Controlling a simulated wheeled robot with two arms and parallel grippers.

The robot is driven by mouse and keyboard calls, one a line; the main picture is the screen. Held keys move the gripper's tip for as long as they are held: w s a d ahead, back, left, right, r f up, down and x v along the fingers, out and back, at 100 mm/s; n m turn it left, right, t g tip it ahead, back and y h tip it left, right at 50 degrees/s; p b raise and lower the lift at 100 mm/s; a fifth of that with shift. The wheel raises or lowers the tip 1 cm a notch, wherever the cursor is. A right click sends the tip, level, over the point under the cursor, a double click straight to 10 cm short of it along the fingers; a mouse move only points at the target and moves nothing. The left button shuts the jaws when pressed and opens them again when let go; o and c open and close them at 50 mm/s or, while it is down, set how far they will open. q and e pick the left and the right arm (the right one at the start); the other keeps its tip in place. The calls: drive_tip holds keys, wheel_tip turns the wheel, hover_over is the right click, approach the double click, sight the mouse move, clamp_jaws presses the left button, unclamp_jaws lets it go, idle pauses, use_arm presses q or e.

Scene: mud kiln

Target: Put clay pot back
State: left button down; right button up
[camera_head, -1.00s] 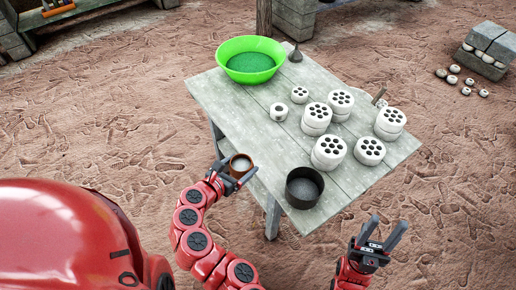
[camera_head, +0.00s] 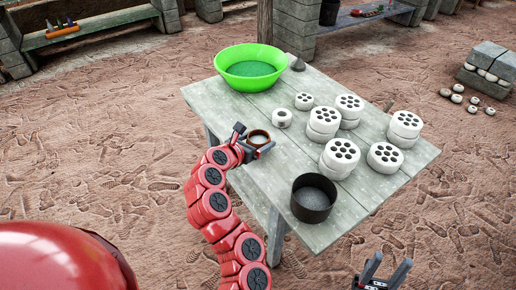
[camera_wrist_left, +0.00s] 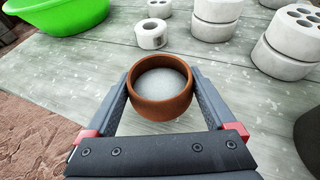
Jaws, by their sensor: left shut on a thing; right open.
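The clay pot is a small brown bowl (camera_head: 259,137) with pale grey contents. My left gripper (camera_head: 252,145) is shut on it at the table's left edge. In the left wrist view the pot (camera_wrist_left: 162,105) sits upright between the two fingers, over the grey table top. I cannot tell whether its base touches the wood. My right gripper (camera_head: 385,272) is open and empty, low at the right, off the table's front edge.
The wooden table (camera_head: 232,100) bears a green basin (camera_head: 250,66), a small white ring (camera_head: 282,118), several white perforated cylinders (camera_head: 341,153) and a dark pot (camera_head: 313,199). Bare wood lies between the basin and the dark pot.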

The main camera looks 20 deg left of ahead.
use_arm(q)
drive_tip(key=shift+f, duration=1.15)
drive_tip(key=shift+f, duration=0.15)
unclamp_jaws()
